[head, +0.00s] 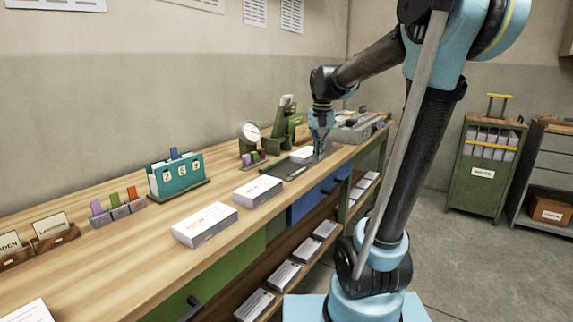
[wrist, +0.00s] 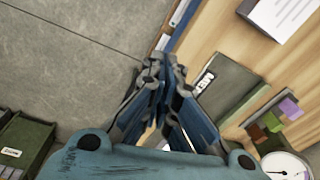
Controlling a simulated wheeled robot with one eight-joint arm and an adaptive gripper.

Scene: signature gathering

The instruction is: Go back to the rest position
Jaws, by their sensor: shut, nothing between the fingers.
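My gripper (head: 320,140) is shut and empty in the head view. A dark green folder-like item (wrist: 228,88) lies to the right of the fingers there.
White paper stacks (head: 205,223) and (head: 258,191) lie along the bench front. A teal card holder (head: 178,175) and a dial scale (head: 251,133) stand behind. A blue drawer (head: 318,196) is below. A green cabinet (head: 483,170) stands at right, with free floor before it.

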